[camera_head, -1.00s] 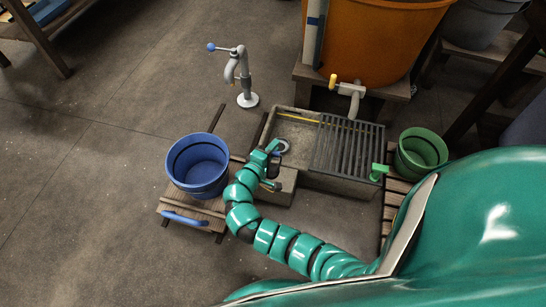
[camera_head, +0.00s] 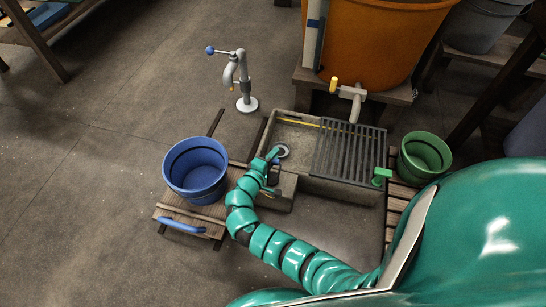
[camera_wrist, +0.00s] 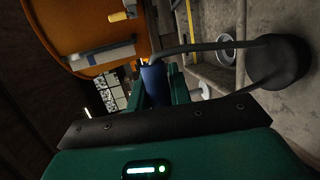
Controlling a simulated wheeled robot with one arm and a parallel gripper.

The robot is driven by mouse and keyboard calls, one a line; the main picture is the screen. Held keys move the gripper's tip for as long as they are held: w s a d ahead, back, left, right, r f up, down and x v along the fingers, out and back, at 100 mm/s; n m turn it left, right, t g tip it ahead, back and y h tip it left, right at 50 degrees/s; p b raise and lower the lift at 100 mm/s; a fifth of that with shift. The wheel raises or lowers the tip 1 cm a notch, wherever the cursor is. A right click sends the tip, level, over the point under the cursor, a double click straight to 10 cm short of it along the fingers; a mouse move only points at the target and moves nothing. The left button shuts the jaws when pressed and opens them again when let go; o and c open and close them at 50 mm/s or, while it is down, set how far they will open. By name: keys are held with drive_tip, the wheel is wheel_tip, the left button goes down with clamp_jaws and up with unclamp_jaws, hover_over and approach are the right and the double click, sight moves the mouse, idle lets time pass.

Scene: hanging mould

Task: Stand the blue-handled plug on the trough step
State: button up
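The plug has a blue handle (camera_wrist: 153,78), which sits between the teal fingers of my gripper (camera_wrist: 160,88) in the wrist view. Its dark body (camera_head: 273,175) hangs below the fingers in the head view. My gripper (camera_head: 273,157) is shut on the plug, over the near left end of the stone trough (camera_head: 340,188). The low trough step (camera_head: 284,187) is just under and beside the plug. I cannot tell whether the plug touches the step. The round grey drain (camera_head: 282,150) lies uncovered in the trough, just beyond my gripper.
A slatted grate (camera_head: 348,152) covers the trough's right part. A blue bucket (camera_head: 196,170) stands on a wooden stand at left, a green bucket (camera_head: 424,156) at right. An orange tub (camera_head: 375,45) with a tap (camera_head: 350,95) stands behind. A grey standpipe (camera_head: 243,80) rises at back left.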

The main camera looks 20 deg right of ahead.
drive_tip(key=o, duration=0.4)
drive_tip(key=shift+r, duration=0.1)
drive_tip(key=p+v, duration=0.4)
drive_tip(key=v, duration=0.8)
drive_tip(key=shift+p, duration=0.4)
drive_tip(key=shift+a, duration=0.1)
